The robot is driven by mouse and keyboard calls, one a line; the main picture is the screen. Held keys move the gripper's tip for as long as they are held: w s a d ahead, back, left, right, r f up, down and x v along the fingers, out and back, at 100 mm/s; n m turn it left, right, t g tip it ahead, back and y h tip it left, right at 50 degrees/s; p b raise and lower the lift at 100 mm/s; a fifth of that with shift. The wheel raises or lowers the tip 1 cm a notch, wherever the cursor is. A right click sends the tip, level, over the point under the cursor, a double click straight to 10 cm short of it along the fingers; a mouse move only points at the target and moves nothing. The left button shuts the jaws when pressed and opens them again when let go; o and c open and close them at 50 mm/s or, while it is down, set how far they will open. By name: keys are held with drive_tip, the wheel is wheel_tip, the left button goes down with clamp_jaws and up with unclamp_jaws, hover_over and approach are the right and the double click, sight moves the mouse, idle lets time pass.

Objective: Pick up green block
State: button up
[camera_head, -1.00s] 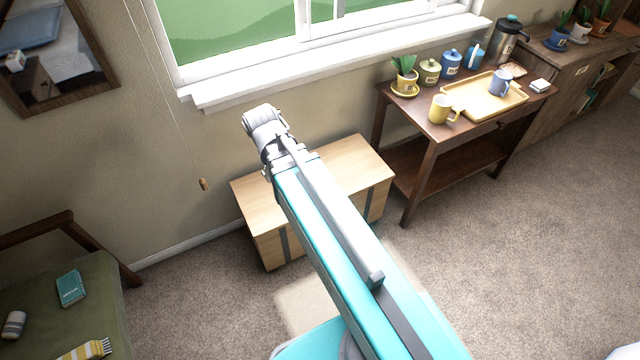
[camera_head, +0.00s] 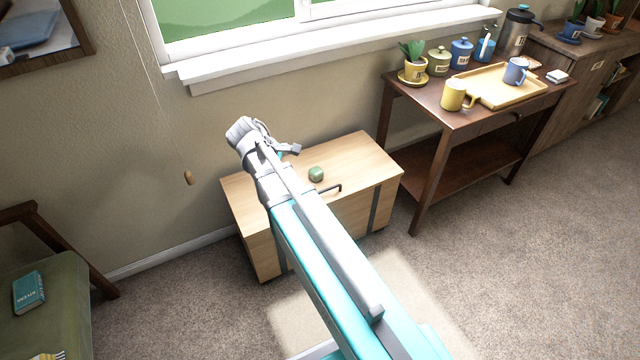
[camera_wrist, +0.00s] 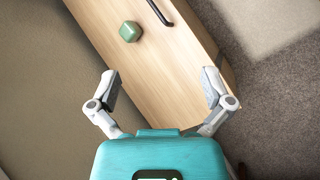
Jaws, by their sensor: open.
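A small green block (camera_head: 316,173) sits on top of a light wooden cabinet (camera_head: 355,158), near its dark handle. In the wrist view the green block (camera_wrist: 130,31) lies ahead of my gripper (camera_wrist: 161,90), a little left of the middle between the fingers. My gripper is open, with its two grey fingers wide apart and nothing between them. In the head view my gripper (camera_head: 292,148) is over the cabinet, left of the block and apart from it. My arm covers part of the cabinet.
A black handle (camera_head: 326,188) is on the cabinet near the block. To the right stands a dark wooden table (camera_head: 440,112) with a tray (camera_head: 497,98), a yellow mug (camera_head: 453,95) and a potted plant (camera_head: 413,68). A window sill (camera_head: 320,45) runs behind. A green-cushioned chair (camera_head: 60,310) is at left.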

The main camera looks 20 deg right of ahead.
sight(311, 173)
drive_tip(key=w+d+f+n+h+b, duration=0.1)
drive_tip(key=w+f+n+h+b, duration=0.1)
drive_tip(key=f+b, duration=0.3)
drive_tip(key=w+d+f+n+h+b, duration=0.1)
drive_tip(key=w+f+n+b, duration=0.3)
drive_tip(key=b, duration=0.5)
drive_tip(key=w+f+n+t+h+b, duration=0.1)
drive_tip(key=w+f+n+h+b, duration=0.1)
drive_tip(key=w+f+b, duration=0.2)
drive_tip(key=shift+w+d+f+n+h+b, duration=0.1)
drive_tip(key=shift+w+d+f+n+b, duration=0.05)
drive_tip(key=shift+f+b, duration=0.5)
drive_tip(key=shift+w+d+f+n+h+b, duration=0.1)
drive_tip(key=shift+f+b, duration=0.4)
drive_tip(key=shift+b, duration=0.2)
drive_tip(key=shift+w+d+f+n+h+b, duration=0.1)
drive_tip(key=shift+w+d+f+n+b, duration=0.05)
drive_tip(key=shift+f+b, duration=0.5)
drive_tip(key=shift+w+f+n+h+b, duration=0.35)
drive_tip(key=shift+w+n+b, duration=0.2)
drive_tip(key=shift+b, duration=0.4)
drive_tip(key=shift+d, duration=0.1)
drive_tip(key=b+x, duration=0.3)
drive_tip(key=x, duration=0.4)
drive_tip(key=shift+f, duration=0.1)
drive_tip(key=shift+w+d+f, duration=0.15)
drive_tip(key=shift+d, duration=0.55)
